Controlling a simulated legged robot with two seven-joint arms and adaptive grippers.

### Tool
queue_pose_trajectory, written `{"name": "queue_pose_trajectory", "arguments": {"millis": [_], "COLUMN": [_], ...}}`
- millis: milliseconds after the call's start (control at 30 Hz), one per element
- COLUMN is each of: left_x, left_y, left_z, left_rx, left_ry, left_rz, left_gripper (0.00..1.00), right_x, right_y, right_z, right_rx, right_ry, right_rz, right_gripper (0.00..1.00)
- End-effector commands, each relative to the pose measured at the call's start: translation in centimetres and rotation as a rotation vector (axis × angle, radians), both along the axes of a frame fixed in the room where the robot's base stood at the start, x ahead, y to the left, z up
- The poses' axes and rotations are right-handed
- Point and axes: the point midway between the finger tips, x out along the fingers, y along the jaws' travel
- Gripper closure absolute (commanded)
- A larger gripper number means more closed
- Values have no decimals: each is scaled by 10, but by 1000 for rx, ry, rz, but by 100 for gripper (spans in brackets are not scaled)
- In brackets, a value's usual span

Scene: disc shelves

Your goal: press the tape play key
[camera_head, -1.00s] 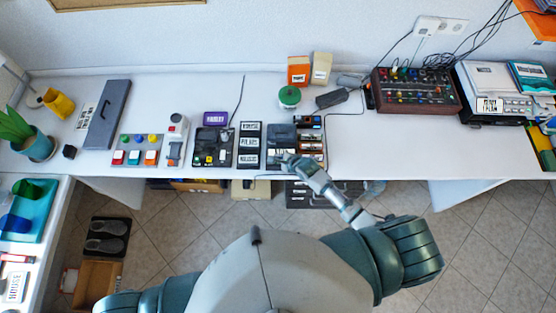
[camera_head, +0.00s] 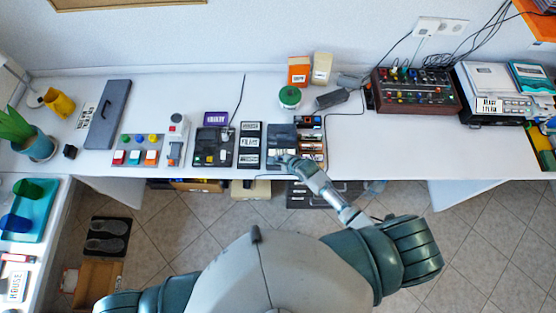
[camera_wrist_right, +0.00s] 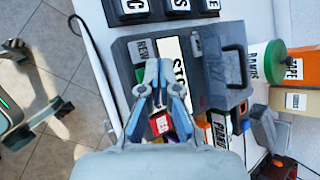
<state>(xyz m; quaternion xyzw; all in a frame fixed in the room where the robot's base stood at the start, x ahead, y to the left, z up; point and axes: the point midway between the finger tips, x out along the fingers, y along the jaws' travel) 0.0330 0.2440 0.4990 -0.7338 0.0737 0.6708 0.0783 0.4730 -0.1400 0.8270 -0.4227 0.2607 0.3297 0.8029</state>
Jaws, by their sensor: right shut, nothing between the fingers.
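The dark grey tape deck (camera_head: 283,133) stands near the front edge of the desk, and it also shows in the right wrist view (camera_wrist_right: 215,75). Its keys lie along the near side. I cannot make out a play key label; my fingers cover part of the key row. My right gripper (camera_head: 285,159) is shut and empty, its fingertips (camera_wrist_right: 158,68) over the keys by the white one. Contact is unclear. My left gripper is out of view.
A panel with labelled strips (camera_head: 250,145) stands left of the deck. A small rack with coloured spines (camera_head: 311,140) stands close on its right. A green-lidded tub (camera_head: 289,97) and an orange box (camera_head: 299,70) stand behind.

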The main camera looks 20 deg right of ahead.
Motion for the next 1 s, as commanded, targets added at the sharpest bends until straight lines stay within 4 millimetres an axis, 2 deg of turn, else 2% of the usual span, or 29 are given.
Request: {"name": "queue_pose_trajectory", "arguments": {"millis": [633,1000], "left_x": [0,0], "left_y": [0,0], "left_z": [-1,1], "left_rx": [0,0], "left_ry": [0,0], "left_rz": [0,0], "left_gripper": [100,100], "right_x": [0,0], "right_y": [0,0], "right_z": [-8,-6], "right_rx": [0,0], "right_ry": [2,2], "right_rz": [-1,-1], "right_gripper": [100,100]}}
